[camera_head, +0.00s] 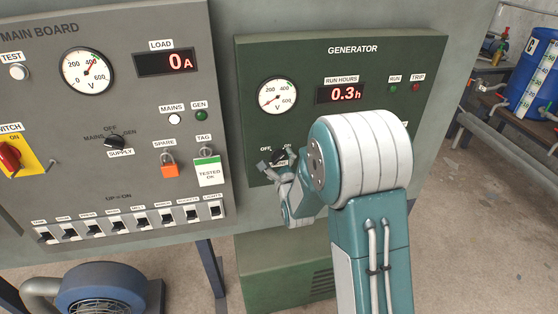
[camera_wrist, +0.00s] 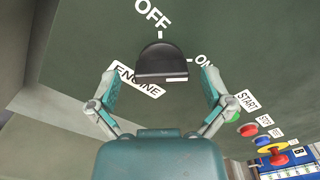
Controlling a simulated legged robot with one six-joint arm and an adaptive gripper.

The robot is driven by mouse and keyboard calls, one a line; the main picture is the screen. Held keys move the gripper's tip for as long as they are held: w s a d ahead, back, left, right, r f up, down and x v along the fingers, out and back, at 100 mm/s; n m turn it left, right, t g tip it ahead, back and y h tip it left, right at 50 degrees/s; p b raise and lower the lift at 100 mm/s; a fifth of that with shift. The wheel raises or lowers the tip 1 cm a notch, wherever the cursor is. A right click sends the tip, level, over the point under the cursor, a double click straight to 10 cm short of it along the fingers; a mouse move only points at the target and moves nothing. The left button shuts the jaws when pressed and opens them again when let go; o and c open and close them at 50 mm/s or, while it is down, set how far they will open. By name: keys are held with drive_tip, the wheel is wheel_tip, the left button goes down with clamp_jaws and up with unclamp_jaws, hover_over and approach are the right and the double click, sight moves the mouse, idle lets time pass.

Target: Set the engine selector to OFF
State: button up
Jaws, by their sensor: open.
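The engine selector is a black knob (camera_wrist: 162,62) on the green generator panel (camera_head: 345,60). In the wrist view the OFF label is above it, ON is to its right and ENGINE is at its lower left. My gripper (camera_wrist: 159,80) is open, with one finger on each side of the knob. I see no clear contact. In the head view my gripper (camera_head: 272,163) is at the panel's lower left, and the knob (camera_head: 279,156) is partly hidden behind it. I cannot tell for sure which mark the knob points at.
In the wrist view a green START button (camera_wrist: 249,130) and a red button (camera_wrist: 275,133) lie to the right, with a red and yellow emergency button (camera_wrist: 275,150) below. The grey main board (camera_head: 120,190) stands to the left, with a blue motor (camera_head: 100,290) below it.

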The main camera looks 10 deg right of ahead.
drive_tip(key=shift+d, duration=0.1)
drive_tip(key=shift+c, duration=0.3)
drive_tip(key=c, duration=1.1)
drive_tip(key=shift+n, duration=0.4)
drive_tip(key=n, duration=0.3)
drive_tip(key=shift+n, duration=0.4)
drive_tip(key=n, duration=0.9)
drive_tip(key=shift+s, duration=0.1)
drive_tip(key=n, duration=0.4)
drive_tip(key=shift+f, duration=0.1)
drive_tip(key=shift+n, duration=0.3)
